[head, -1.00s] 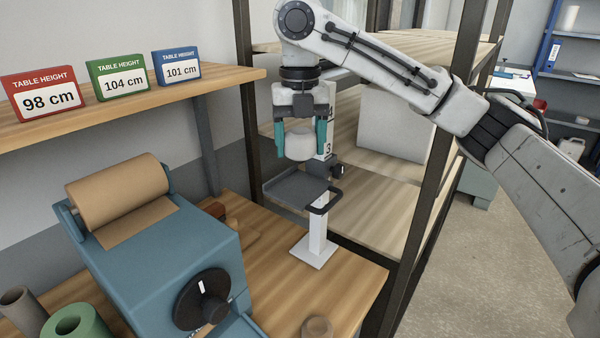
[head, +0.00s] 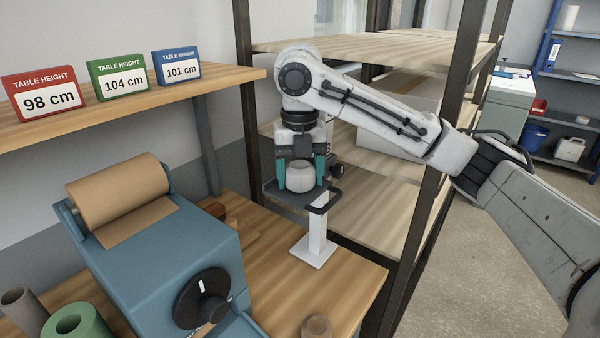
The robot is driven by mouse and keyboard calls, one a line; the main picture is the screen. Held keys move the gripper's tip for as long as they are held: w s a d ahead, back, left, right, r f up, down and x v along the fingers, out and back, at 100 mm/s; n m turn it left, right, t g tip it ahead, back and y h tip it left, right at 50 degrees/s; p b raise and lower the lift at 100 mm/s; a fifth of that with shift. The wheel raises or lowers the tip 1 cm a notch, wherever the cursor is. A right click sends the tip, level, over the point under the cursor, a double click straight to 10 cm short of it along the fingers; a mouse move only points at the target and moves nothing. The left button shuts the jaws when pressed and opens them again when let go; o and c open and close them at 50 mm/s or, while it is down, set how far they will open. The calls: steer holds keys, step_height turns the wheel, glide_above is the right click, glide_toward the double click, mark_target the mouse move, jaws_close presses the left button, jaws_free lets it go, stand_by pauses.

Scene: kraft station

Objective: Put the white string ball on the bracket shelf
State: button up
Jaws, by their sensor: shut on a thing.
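The white string ball (head: 300,178) is between the teal fingers of my gripper (head: 300,170), which is shut on it and points down. A dark grey tray-like shelf (head: 292,200) on a white post with a square foot stands on the wooden bench; I take it as the bracket shelf. The ball is over this shelf, low and close to its surface. I cannot tell whether the ball touches it. The ball and gripper hide most of the shelf's middle and back.
A blue paper dispenser with a brown roll (head: 118,190) stands left of the post. A black clamp knob (head: 337,171) is right of the gripper. A wooden rack (head: 375,205) with dark uprights stands behind. A wall shelf (head: 130,95) holds height signs.

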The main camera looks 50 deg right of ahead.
mark_target(300, 165)
steer(key=o, duration=0.8)
step_height(300, 165, up, 12)
steer(key=shift+r, duration=0.15)
stand_by(0.5)
